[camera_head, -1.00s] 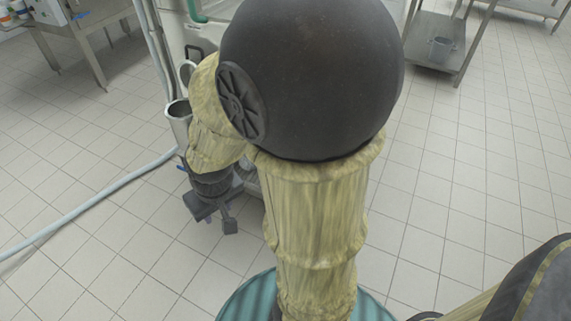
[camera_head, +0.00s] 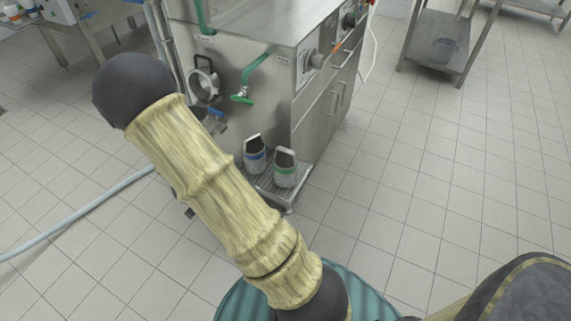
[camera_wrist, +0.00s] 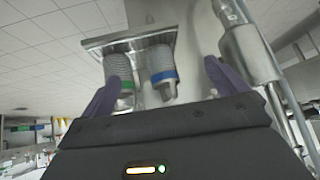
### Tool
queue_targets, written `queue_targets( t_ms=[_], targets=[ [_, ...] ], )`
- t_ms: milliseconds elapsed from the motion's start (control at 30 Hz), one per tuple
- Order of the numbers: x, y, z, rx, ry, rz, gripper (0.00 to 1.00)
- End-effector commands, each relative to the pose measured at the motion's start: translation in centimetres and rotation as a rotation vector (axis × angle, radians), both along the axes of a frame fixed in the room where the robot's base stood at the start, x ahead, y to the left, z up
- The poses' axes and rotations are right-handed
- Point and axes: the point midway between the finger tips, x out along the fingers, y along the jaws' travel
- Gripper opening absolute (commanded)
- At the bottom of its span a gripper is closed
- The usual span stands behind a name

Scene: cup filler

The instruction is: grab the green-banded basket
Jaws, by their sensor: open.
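The green-banded basket (camera_head: 285,171) stands on a slatted metal tray (camera_head: 268,189) at the foot of the steel machine, right of a blue-banded basket (camera_head: 255,158). The wrist view looks upside down. There the green-banded basket (camera_wrist: 119,75) is on the left, partly behind my left finger, and the blue-banded basket (camera_wrist: 160,65) is near the middle. My gripper (camera_wrist: 162,72) is open and empty, its purple fingers spread wide. The blue-banded basket lies between the fingers in the picture, seemingly beyond them. My gripper is hidden in the head view.
The steel machine (camera_head: 262,85) has a green-handled tap (camera_head: 242,96) above the baskets. A vertical steel pipe (camera_wrist: 250,50) stands right of my fingers in the wrist view. A hose (camera_head: 85,212) crosses the floor at left. Tiled floor is clear at right.

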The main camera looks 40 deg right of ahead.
Motion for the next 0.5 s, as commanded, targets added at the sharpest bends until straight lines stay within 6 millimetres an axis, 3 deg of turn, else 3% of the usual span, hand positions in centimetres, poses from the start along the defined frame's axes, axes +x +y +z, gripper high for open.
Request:
queue_targets(
  t_ms=[233,500],
  targets=[
    [-3.0,-5.3,-0.1,-0.343,-0.063,-0.303,0.98],
    [-4.7,-6.8,0.5,-0.489,-0.092,-0.403,0.98]
  ],
)
